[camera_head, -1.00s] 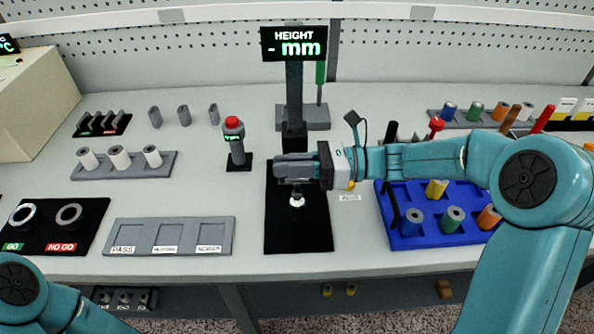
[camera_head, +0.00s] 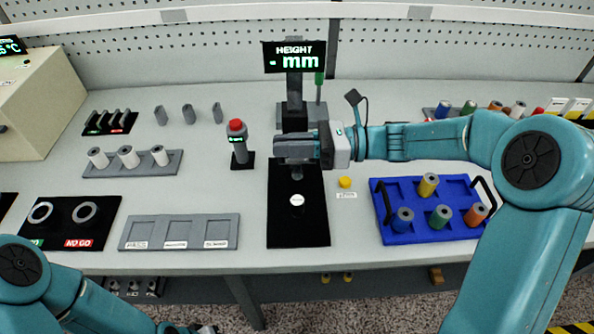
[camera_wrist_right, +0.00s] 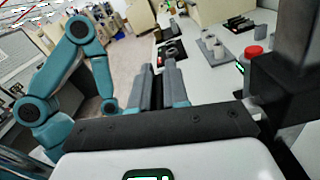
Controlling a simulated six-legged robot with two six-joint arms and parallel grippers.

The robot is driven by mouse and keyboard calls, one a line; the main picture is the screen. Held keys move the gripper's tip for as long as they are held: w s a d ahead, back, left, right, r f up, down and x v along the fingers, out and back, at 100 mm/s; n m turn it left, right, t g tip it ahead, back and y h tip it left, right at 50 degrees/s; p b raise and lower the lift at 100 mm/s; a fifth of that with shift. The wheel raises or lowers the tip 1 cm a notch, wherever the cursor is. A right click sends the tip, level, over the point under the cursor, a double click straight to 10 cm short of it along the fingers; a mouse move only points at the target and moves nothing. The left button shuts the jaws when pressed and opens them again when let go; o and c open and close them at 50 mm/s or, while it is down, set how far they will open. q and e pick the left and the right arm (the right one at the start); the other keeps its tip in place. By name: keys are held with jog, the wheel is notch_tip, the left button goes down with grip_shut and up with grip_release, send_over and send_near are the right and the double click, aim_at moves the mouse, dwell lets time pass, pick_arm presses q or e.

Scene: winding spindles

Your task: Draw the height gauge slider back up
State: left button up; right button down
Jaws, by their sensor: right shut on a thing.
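The height gauge has a dark upright column (camera_head: 294,86) under a display (camera_head: 294,56) that reads "HEIGHT - mm". Its dark slider block (camera_head: 294,119) sits on the column just behind my right gripper (camera_head: 294,149). My right gripper is shut on the slider, whose gripped part the fingers hide; a grey tip (camera_head: 297,173) shows below them. The fingers also show together in the right wrist view (camera_wrist_right: 160,85). A white-topped piece (camera_head: 297,200) stands on the black base (camera_head: 283,228), apart from the tip above. My left arm shows at lower left; its gripper's state is unclear.
A red-topped post (camera_head: 238,145) stands close left of the gauge. A blue tray (camera_head: 398,232) with coloured spindles lies to the right, and a grey labelled tray (camera_head: 160,245) to the left. A yellow button (camera_head: 345,182) is beside the base.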

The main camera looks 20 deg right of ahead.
jog(key=shift+r+p, duration=3.05)
jog(key=shift+r, duration=0.65)
jog(key=c, duration=1.4)
grip_release()
jog(key=shift+o, duration=1.4)
jog(key=shift+f, duration=0.1)
jog(key=p+v, duration=0.1)
jog(key=v, duration=0.6)
jog(key=shift+p, duration=0.3)
